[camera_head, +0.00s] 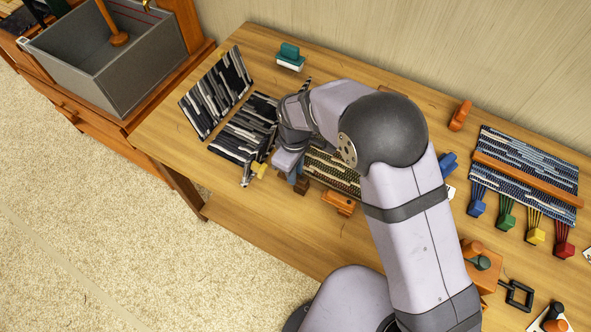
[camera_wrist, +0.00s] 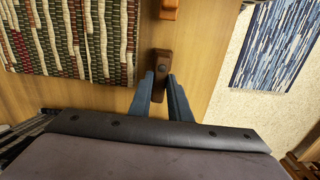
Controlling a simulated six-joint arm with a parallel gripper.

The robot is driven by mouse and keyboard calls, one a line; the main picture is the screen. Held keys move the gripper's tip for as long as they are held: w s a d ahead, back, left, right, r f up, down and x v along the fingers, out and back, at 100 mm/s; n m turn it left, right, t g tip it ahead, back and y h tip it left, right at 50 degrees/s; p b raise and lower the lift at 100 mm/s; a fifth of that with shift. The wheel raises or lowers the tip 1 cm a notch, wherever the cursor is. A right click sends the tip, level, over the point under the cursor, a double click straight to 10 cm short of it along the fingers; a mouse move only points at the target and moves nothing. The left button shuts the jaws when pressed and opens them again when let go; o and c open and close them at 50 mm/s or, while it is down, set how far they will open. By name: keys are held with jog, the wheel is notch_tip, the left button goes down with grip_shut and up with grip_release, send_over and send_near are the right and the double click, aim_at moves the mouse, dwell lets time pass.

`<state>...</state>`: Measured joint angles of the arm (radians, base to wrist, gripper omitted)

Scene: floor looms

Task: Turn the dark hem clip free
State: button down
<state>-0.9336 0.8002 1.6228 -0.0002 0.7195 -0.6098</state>
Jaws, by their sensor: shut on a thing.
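The dark brown hem clip (camera_wrist: 162,62) sits just beyond the edge of the red, green and cream woven mat (camera_wrist: 75,40). My gripper (camera_wrist: 160,80) has its two blue fingers closed on either side of the clip's near end. In the head view the dark clip (camera_head: 301,187) shows as a small block beside my fingertips (camera_head: 294,178), at the near edge of the partly hidden mat (camera_head: 335,172). My wrist and forearm cover much of that mat. Whether the clip is still attached to it cannot be told.
An orange clip (camera_head: 339,203) lies close to the right of the dark one. Black-and-white striped textiles (camera_head: 245,128) lie to the left, with a small yellow piece (camera_head: 259,170). A blue woven piece with an orange bar (camera_head: 525,178) is at the right. The front table strip is mostly clear.

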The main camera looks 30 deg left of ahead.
jog(key=shift+a+r+n, duration=0.1)
jog(key=shift+n, duration=0.2)
jog(key=c, duration=1.6)
grip_release()
jog(key=shift+c, duration=0.2)
jog(key=shift+r+b, duration=1.05)
jog(key=shift+r, duration=2.6)
